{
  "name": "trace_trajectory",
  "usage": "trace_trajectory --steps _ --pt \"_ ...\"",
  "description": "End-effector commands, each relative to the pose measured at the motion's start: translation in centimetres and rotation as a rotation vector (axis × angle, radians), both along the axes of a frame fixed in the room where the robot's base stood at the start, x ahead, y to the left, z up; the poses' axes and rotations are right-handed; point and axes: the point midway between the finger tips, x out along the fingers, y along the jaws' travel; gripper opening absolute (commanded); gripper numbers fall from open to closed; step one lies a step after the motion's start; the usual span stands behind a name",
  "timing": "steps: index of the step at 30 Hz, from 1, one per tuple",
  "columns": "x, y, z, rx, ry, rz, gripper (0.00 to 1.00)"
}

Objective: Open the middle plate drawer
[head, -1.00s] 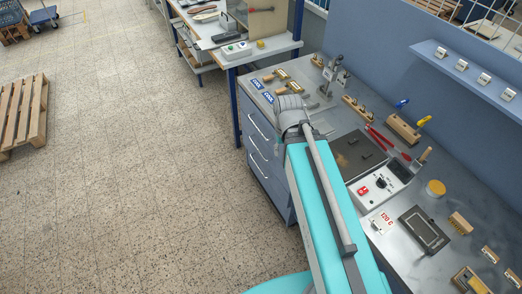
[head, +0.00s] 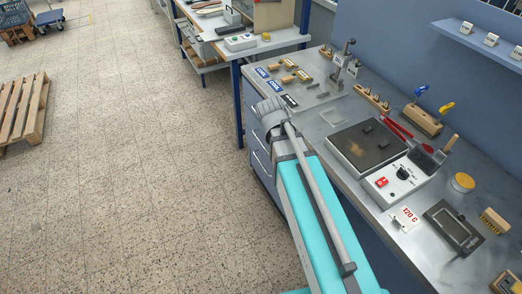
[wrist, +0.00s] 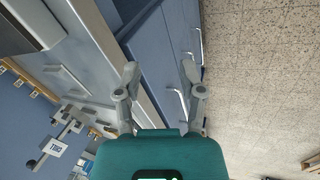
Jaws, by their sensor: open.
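The blue-grey drawer unit (head: 260,172) stands under the near left end of the metal workbench, partly hidden by my arm in the head view. Its drawer fronts (wrist: 170,38) also show in the wrist view, turned on their side, with pale bar handles (wrist: 199,43). No drawer is visibly pulled out. Which handle belongs to the middle drawer I cannot tell for sure. My gripper (wrist: 159,72) is open and empty, its two fingers spread in front of the drawer fronts. Contact with a handle is not visible. The head view does not show the fingers.
The workbench top carries a hot plate (head: 368,146), a control box (head: 397,181), wooden holders and stamping tools. A second table (head: 250,46) stands behind. The tiled floor (head: 140,170) left of the drawers is clear; a pallet (head: 22,112) lies at far left.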

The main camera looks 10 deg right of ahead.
Motion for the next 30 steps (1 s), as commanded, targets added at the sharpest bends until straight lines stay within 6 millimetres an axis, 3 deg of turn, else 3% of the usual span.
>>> trace_trajectory --steps 1,3,30 --pt "0.7 0.2 -1.8 -0.019 -0.007 0.010 0.51" --pt "1.4 0.2 -2.8 -0.047 -0.018 0.021 0.51" --pt "10.2 2.6 -14.9 -0.402 -0.162 0.175 0.51"
